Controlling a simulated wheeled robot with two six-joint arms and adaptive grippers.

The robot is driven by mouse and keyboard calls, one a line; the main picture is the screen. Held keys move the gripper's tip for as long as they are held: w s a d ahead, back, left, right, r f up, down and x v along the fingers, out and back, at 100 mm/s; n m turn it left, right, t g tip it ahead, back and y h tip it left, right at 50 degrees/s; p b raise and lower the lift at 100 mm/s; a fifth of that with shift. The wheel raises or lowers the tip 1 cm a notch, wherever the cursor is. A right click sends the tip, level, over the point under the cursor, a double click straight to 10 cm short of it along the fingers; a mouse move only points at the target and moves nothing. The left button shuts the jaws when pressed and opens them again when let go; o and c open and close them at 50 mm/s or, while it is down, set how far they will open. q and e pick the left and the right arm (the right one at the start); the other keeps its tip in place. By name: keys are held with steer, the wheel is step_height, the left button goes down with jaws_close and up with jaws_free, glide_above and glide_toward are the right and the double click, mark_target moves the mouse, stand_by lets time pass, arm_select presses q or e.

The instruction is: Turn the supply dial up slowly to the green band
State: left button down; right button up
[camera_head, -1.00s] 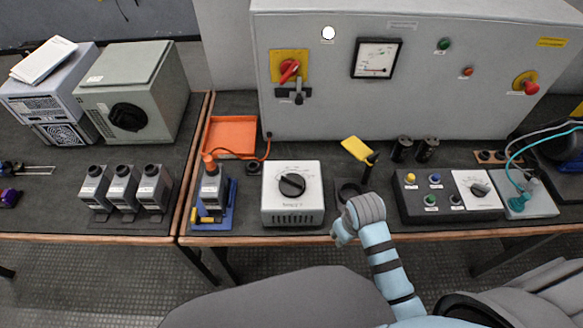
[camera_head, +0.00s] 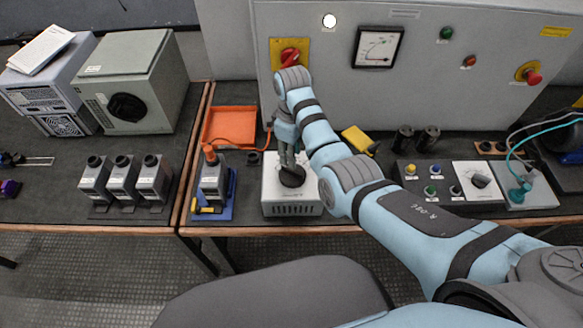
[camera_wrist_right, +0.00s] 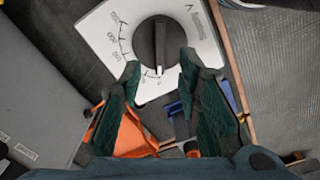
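The supply unit is a white box (camera_head: 313,199) at the front of the bench, with a round black dial (camera_head: 292,178) on top. In the right wrist view the dial (camera_wrist_right: 158,45) has a white pointer line toward the bottom of the picture, near one end of the printed scale. My right gripper (camera_head: 289,162) is above the dial, pointing down. In the wrist view its fingers (camera_wrist_right: 158,82) are apart, with the dial knob in line with the gap; contact cannot be told. A panel meter (camera_head: 377,47) has a thin needle; no green band is discernible. My left gripper is not in view.
A grey cabinet (camera_head: 440,100) stands behind, with a red switch (camera_head: 291,57) partly behind my arm. A blue-based capacitor stand (camera_head: 215,188) and an orange tray (camera_head: 222,138) are left of the supply. A button box (camera_head: 432,192) is at right.

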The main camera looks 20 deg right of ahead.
mark_target(293, 173)
step_height(293, 173, down, 7)
steer(key=shift+b, duration=0.9)
steer(key=shift+c, duration=0.6)
steer(key=shift+a, duration=0.1)
jaws_close()
